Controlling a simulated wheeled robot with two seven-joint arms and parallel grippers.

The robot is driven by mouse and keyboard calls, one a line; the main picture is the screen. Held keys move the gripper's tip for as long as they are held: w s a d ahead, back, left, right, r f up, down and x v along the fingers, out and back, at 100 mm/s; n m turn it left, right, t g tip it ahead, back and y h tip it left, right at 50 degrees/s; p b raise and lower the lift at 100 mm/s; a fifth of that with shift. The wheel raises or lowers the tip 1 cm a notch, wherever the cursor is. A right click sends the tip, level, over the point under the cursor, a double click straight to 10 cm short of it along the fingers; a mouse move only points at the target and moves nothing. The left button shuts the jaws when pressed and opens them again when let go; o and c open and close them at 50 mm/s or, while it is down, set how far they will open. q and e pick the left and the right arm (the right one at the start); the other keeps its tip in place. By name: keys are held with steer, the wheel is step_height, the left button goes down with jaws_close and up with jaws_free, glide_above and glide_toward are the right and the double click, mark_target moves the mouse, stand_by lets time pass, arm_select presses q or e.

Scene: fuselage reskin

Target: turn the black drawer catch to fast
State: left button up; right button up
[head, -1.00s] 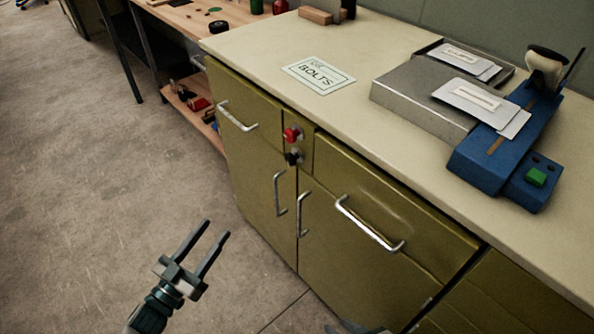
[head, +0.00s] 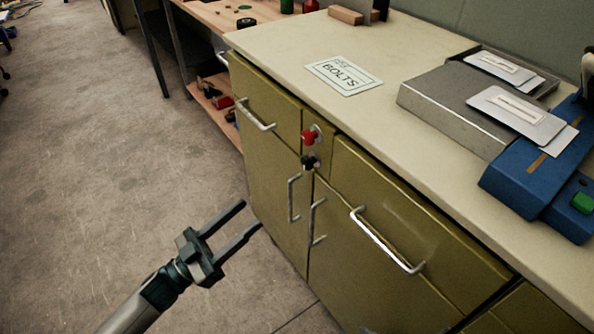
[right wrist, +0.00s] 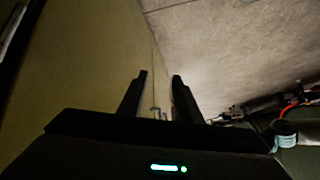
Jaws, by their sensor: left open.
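The black drawer catch (head: 310,162) sits on the front of the olive cabinet, on the narrow strip between two drawers. A red catch (head: 309,137) is just above it. My left gripper (head: 251,220) is open and empty, below and left of the black catch, well apart from it, over the floor in the picture. My right gripper (right wrist: 160,78) shows in the right wrist view with its two fingers apart and nothing between them, close along an olive panel. The catches cannot be made out in that view.
The cabinet has silver drawer handles (head: 388,243) and (head: 255,114) door handles (head: 293,198) that stick out. On the worktop (head: 290,50) lie a BOLTS card (head: 344,75), a grey metal block (head: 450,103) and a blue device (head: 535,175).

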mark_target(304, 166)
arm_select(q)
steer(key=x, duration=1.6)
steer(key=shift+p, duration=0.35)
steer(key=c, duration=1)
